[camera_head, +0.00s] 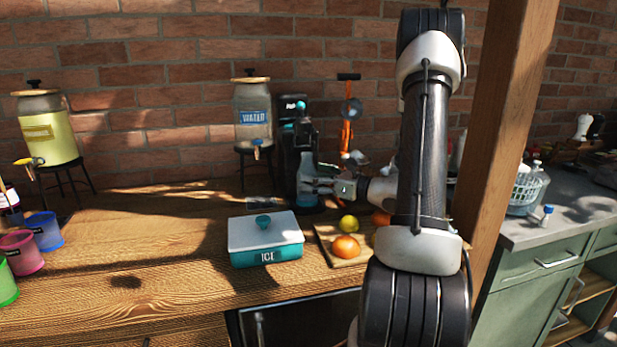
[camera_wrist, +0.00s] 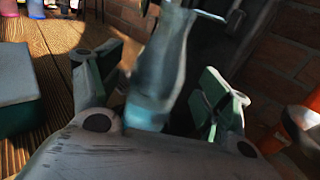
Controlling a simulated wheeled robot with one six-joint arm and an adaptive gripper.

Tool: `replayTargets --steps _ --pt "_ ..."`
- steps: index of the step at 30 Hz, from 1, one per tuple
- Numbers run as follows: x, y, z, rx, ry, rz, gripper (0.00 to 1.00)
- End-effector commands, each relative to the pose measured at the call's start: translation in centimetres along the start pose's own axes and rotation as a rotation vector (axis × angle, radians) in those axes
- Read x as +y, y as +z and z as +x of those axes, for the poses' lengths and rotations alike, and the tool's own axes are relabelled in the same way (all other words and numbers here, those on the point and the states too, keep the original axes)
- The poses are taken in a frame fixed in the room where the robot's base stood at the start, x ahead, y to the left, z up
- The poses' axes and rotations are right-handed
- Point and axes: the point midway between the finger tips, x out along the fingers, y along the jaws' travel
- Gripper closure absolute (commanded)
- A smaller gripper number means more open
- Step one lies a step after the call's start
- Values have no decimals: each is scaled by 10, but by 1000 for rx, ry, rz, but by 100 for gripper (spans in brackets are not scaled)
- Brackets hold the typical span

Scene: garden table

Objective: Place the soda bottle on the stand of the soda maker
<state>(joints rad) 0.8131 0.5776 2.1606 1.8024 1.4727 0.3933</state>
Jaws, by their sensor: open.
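The soda maker (camera_head: 288,150) is a tall black machine at the back of the wooden table, against the brick wall. The clear bluish soda bottle (camera_head: 307,164) is upright at its front; it also shows in the wrist view (camera_wrist: 166,62). My gripper (camera_head: 318,187) reaches in from the right at the bottle's height. In the wrist view my gripper (camera_wrist: 158,82) is open, with one finger on each side of the bottle. The stand under the bottle is mostly hidden, so I cannot tell whether the bottle's base rests on it.
A teal ice box (camera_head: 266,252) and a cutting board (camera_head: 334,252) with fruit stand in front. A water dispenser (camera_head: 253,112) is left of the machine. An orange tool (camera_head: 347,130) stands to its right. The table's left middle is clear.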

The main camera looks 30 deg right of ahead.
Motion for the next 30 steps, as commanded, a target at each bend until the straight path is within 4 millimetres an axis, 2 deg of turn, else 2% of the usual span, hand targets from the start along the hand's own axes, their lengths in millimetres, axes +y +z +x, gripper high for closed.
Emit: replayTargets --steps 3,9,13,17,20,22,24,27,30 --pt "-2 0 -30 0 -5 0 23" --pt "-1 0 -71 0 -3 0 23" --pt "-1 0 -87 -1 -1 0 23" --pt "11 5 -89 16 38 -26 23" --pt "49 15 -77 74 170 -111 23" --pt "95 25 -70 145 330 -229 23" --pt "146 31 -73 228 519 -387 23" --pt "205 34 -95 337 786 -649 23" --pt "239 35 -127 427 1025 -942 23"
